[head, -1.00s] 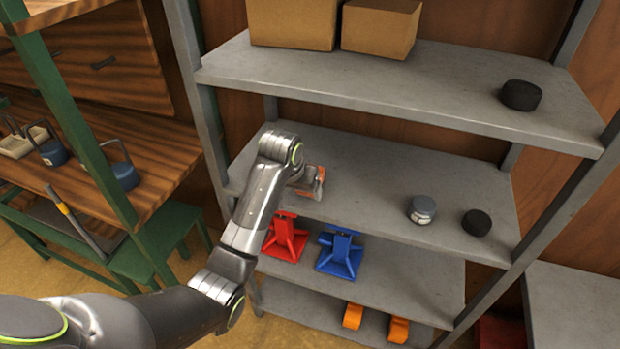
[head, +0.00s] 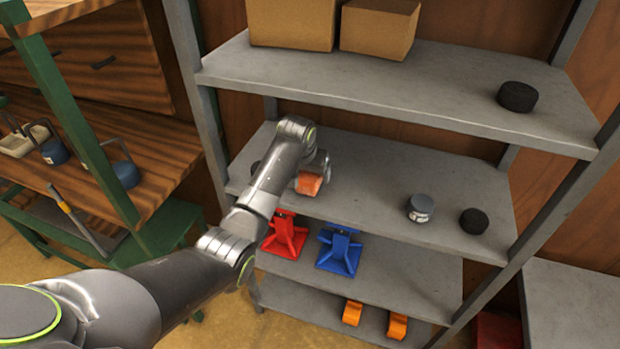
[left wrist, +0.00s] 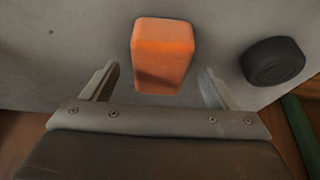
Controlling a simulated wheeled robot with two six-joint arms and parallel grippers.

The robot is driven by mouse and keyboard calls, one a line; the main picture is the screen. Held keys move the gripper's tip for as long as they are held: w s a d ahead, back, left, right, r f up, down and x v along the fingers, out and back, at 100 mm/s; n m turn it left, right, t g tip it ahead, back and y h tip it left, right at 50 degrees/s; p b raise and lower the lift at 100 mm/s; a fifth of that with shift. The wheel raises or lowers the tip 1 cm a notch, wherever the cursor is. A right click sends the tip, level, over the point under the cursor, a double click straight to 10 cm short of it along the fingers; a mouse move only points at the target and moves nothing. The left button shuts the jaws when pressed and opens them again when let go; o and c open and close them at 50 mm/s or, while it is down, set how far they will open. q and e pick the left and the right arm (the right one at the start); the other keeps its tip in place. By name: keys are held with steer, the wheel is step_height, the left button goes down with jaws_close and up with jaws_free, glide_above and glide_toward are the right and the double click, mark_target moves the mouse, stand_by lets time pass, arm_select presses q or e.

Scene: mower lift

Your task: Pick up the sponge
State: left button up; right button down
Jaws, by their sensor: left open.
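An orange block-shaped sponge (head: 309,184) lies on the middle grey shelf, left of its centre, partly hidden by my left gripper (head: 320,166). In the left wrist view the sponge (left wrist: 163,55) lies ahead of the gripper (left wrist: 157,78), roughly midway across the gap between the two spread fingers. The left gripper is open and holds nothing. The near end of the sponge lies about level with the fingertips in that picture; I cannot tell how far the fingers are above the shelf. My right gripper is in neither view.
A black puck (left wrist: 272,62) lies right of the sponge in the left wrist view. A grey tin (head: 420,208) and another black puck (head: 474,221) stand farther right on the middle shelf (head: 370,180). Red (head: 286,236) and blue (head: 340,252) jack stands are below. The upper shelf (head: 400,92) overhangs.

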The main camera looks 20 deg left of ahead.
mark_target(309, 174)
arm_select(q)
steer(key=shift+x, duration=1.5)
steer(key=c, duration=1.1)
steer(key=shift+o, duration=0.2)
steer(key=shift+r, duration=0.1)
steer(key=shift+w+r, duration=0.1)
steer(key=shift+r, duration=0.4)
steer(key=shift+w+b+v, duration=0.2)
steer(key=shift+b+v, duration=0.5)
steer(key=shift+v, duration=0.45)
steer(key=s+b, duration=0.2)
steer(key=s, duration=1.5)
steer(key=shift+s+a, duration=0.3)
steer(key=shift+s, duration=0.05)
